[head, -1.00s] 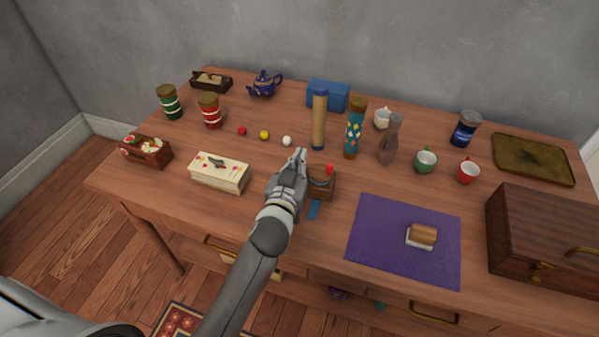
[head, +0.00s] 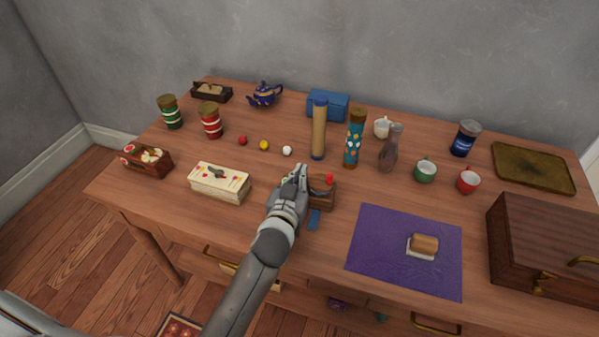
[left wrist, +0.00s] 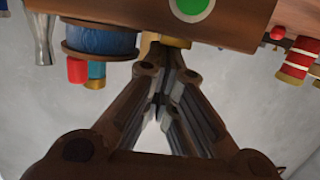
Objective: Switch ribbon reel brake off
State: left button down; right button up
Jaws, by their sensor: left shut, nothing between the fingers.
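The ribbon reel (head: 321,193) is a small brown wooden unit near the table's front middle, with a red part on top and a blue ribbon tail (head: 314,217) in front. My left gripper (head: 298,174) is shut and empty, close against its left side and hiding part of it. The left wrist view looks upside down. There the wooden base with a green disc (left wrist: 192,8) and the blue reel (left wrist: 102,42) show, and the left gripper's fingers (left wrist: 164,88) point towards a small brass part (left wrist: 174,42). I cannot tell whether they touch it. My right gripper is not in view.
A cream box (head: 219,183) stands left of the gripper. A tan cylinder (head: 319,132) and a teal patterned bottle (head: 354,140) stand behind the reel. A purple mat (head: 377,260) lies to the right, with a wooden case (head: 545,235) beyond it. Small balls lie behind left.

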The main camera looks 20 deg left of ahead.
pick_arm(q)
jog(key=shift+r+p, duration=0.25)
jog(key=shift+p, duration=0.25)
jog(key=shift+f+b, duration=0.4)
jog(key=shift+w+r+p, duration=0.15)
jog(key=shift+r+p, duration=0.4)
jog(key=r+p, duration=0.4)
jog(key=shift+w, duration=0.2)
jog(key=shift+s+d+f+b, duration=0.1)
jog(key=shift+s+f+b, duration=0.15)
jog(key=shift+s+b, duration=0.5)
jog(key=s+r, duration=0.3)
jog(key=s, duration=0.5)
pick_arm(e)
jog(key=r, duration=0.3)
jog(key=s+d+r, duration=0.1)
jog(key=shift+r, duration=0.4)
pick_arm(q)
jog(key=shift+d, duration=0.1)
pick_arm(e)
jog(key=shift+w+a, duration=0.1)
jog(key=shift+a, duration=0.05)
